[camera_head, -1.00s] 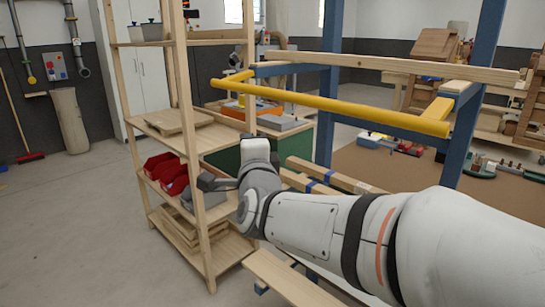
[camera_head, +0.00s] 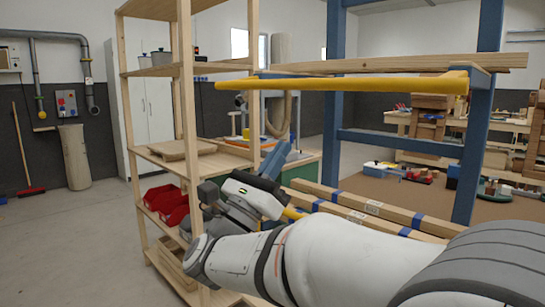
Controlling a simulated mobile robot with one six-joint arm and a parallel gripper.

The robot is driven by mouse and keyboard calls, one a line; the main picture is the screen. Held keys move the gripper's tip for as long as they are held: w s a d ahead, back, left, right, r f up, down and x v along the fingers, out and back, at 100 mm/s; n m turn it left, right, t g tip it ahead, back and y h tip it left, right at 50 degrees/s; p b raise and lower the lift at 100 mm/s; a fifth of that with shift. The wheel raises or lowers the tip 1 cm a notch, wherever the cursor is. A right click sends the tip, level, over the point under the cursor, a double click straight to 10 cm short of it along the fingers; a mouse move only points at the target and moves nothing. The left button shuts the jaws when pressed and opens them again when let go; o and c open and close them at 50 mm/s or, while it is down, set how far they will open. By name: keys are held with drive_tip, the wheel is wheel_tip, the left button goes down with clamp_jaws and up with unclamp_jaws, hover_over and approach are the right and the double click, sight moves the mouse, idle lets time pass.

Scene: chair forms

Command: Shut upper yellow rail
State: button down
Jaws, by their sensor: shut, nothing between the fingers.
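The upper yellow rail (camera_head: 345,85) runs nearly level across the upper middle of the view. It stands out in front of the blue upright frame (camera_head: 465,170), with its right end turned back toward the frame. A pale wooden beam (camera_head: 400,65) lies just behind and above it. My gripper (camera_head: 262,190) is below the left half of the rail, apart from it, and holds nothing. It is shut, though its fingertips are hard to make out. A short yellow piece (camera_head: 291,213) shows beside the gripper, mostly hidden by my arm.
A wooden shelf unit (camera_head: 187,110) with red bins (camera_head: 165,206) stands close on the left, behind my wrist. Wooden beams with blue bands (camera_head: 370,208) lie low beyond my arm. Workbenches stand farther back.

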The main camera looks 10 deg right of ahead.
sight(315, 80)
drive_tip(key=w+d+r+p, duration=0.1)
drive_tip(key=w+d+r, duration=0.1)
drive_tip(key=r, duration=0.6)
drive_tip(key=shift+w+d+r+p, duration=0.2)
drive_tip(key=shift+w+d+p, duration=0.2)
drive_tip(key=shift+d, duration=0.5)
drive_tip(key=shift+d, duration=0.1)
